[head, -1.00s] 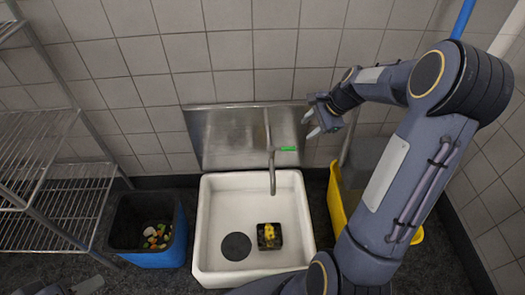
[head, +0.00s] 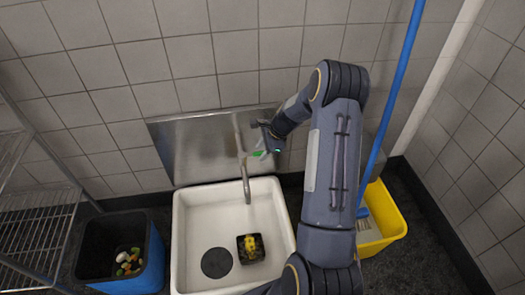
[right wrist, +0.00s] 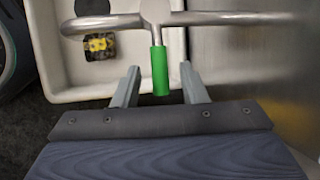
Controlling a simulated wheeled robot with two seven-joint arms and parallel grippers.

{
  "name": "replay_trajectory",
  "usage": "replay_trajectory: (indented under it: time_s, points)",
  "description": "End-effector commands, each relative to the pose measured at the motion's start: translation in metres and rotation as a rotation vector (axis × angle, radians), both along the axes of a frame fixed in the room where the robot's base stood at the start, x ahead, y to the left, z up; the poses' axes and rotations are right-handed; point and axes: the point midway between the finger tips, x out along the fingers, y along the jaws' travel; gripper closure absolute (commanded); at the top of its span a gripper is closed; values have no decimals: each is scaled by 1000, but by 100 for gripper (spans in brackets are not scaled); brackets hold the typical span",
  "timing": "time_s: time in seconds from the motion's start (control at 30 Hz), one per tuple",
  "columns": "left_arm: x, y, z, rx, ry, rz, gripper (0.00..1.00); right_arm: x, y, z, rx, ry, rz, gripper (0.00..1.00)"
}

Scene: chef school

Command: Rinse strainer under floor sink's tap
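The strainer appears as a small dark square item with yellow matter in it (head: 250,248), lying on the floor of the white floor sink (head: 184,226). It also shows in the right wrist view (right wrist: 99,45). The metal tap (head: 245,180) rises against the steel backsplash, its spout over the sink. Its green handle (right wrist: 159,70) lies between the fingers of my right gripper (right wrist: 159,77). That gripper is open, with gaps visible on both sides of the handle. In the head view my right gripper (head: 265,149) is beside the tap, and its fingers are partly hidden. My left gripper is out of view.
A dark round drain (head: 216,263) is in the sink floor. A blue bin (head: 146,270) with food scraps stands left, beside a wire shelf (head: 35,225). A yellow bucket (head: 390,222) and a blue-handled pole (head: 395,90) stand right of my arm.

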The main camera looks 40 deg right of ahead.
Motion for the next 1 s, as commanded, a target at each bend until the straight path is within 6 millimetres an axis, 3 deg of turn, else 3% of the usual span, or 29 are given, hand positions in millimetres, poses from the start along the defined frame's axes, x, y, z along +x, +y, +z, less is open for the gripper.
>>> replay_trajectory:
  time_s: [0.2,0.5,0.77,1.0]
  points:
    - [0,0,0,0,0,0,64,0,0,0,0,0,1,63]
    - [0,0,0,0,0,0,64,0,0,0,0,1,1,100]
    - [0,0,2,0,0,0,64,-1,2,1,1,0,-10,100]
    - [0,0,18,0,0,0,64,-16,16,4,3,3,-261,100]
